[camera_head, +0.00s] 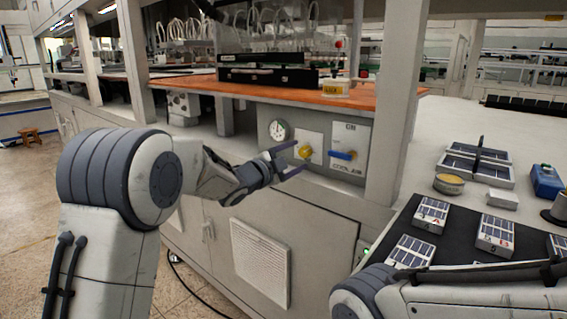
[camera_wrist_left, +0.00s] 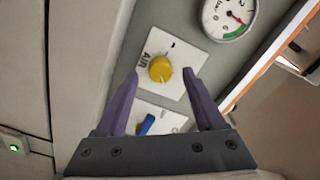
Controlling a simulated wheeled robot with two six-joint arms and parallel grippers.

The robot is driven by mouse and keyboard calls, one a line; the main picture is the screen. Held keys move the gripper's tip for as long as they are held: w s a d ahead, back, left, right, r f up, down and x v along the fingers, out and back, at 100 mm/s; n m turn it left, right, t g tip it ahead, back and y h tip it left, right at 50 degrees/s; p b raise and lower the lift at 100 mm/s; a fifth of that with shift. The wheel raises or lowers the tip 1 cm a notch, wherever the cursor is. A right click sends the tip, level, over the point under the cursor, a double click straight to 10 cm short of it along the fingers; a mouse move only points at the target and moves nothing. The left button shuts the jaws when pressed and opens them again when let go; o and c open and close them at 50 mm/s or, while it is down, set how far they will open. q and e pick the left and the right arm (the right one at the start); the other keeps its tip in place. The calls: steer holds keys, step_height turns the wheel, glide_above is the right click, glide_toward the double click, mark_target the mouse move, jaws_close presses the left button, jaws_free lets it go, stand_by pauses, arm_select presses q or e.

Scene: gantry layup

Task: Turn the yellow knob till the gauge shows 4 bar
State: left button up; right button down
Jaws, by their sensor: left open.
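The yellow knob (camera_head: 304,151) sits on a white plate on the grey machine panel. In the left wrist view the knob (camera_wrist_left: 160,69) lies between and beyond my two fingertips, on a plate marked AIR. My left gripper (camera_head: 287,160) is open, its purple fingers (camera_wrist_left: 160,75) pointing at the knob, with no clear contact. The round gauge (camera_head: 279,130) is left of the knob; in the left wrist view the gauge (camera_wrist_left: 229,17) shows a red needle and a green arc, cut off at the top. I cannot read its value. My right gripper is not in view.
A blue handle (camera_head: 342,155) is on a plate right of the knob; it also shows in the left wrist view (camera_wrist_left: 146,124). A grey post (camera_head: 397,110) stands right of the panel. An orange worktop (camera_head: 205,84) overhangs above. Solar-cell trays (camera_head: 430,214) lie on the right bench.

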arm_select(q)
steer(key=v, duration=0.8)
steer(key=shift+s+a, duration=0.2)
steer(key=shift+s, duration=0.05)
steer(key=shift+d+f, duration=0.1)
steer(key=s+d+f+n+g+y, duration=0.2)
steer(key=s+f+n+g+y, duration=0.15)
steer(key=s+f+n, duration=0.35)
steer(key=s+d+f+n+g+y, duration=0.25)
steer(key=s+f+y, duration=0.2)
steer(key=s, duration=0.45)
steer(key=s+a+f+n+g+y, duration=0.1)
steer(key=s+f+g, duration=0.3)
steer(key=s, duration=0.9)
steer(key=s+a+f+n+g+y, duration=0.1)
steer(key=s+a+f+g, duration=0.3)
steer(key=s, duration=0.9)
step_height(320, 180, up, 24)
steer(key=w+d+p, duration=0.1)
steer(key=d+p, duration=0.1)
steer(key=p, duration=2.1)
steer(key=shift+g, duration=0.3)
